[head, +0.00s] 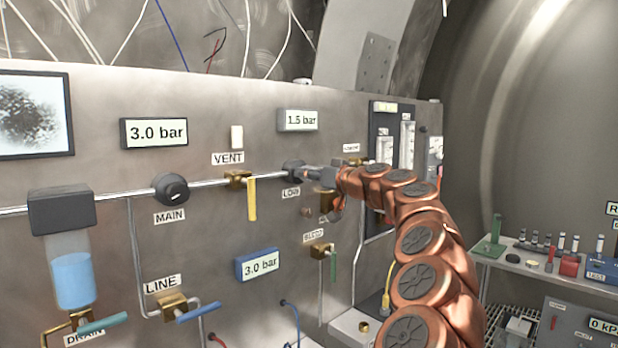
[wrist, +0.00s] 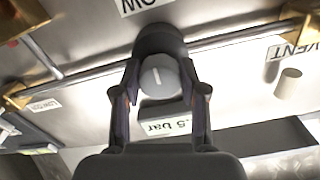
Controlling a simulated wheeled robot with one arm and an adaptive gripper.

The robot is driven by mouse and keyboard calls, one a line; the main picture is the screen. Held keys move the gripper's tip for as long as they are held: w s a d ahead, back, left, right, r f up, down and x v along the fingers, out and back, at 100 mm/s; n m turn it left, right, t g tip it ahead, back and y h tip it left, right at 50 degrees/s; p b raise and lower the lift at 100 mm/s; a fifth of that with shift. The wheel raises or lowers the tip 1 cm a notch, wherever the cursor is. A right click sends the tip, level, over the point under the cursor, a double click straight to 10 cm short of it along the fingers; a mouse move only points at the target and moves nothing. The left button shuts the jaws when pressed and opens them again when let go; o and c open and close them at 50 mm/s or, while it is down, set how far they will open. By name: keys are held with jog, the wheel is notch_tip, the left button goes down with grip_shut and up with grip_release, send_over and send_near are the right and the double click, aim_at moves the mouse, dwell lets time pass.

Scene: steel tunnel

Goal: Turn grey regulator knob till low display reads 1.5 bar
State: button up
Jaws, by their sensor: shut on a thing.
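The grey regulator knob (head: 292,170) sits on the pipe above the LOW label in the head view. In the wrist view the knob (wrist: 160,78) has a light round face with a pale mark. My gripper (head: 307,172) reaches it from the right in the head view. In the wrist view my gripper (wrist: 160,66) is shut on the knob, one finger on each side. The low display (head: 299,120) above the knob reads 1.5 bar. In the wrist view the display (wrist: 168,125) is upside down and partly hidden.
The black MAIN knob (head: 171,189) and the yellow VENT handle (head: 252,198) are left of my gripper. The main display (head: 155,132) and a blue-framed display (head: 258,264) both read 3.0 bar. The green BLEED handle (head: 333,266) hangs below. A shelf (head: 530,262) with small items is at right.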

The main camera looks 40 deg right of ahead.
dwell(0.3)
jog(key=o, duration=1.1)
jog(key=shift+o, duration=0.2)
jog(key=s, duration=1.2)
jog(key=shift+a, duration=0.15)
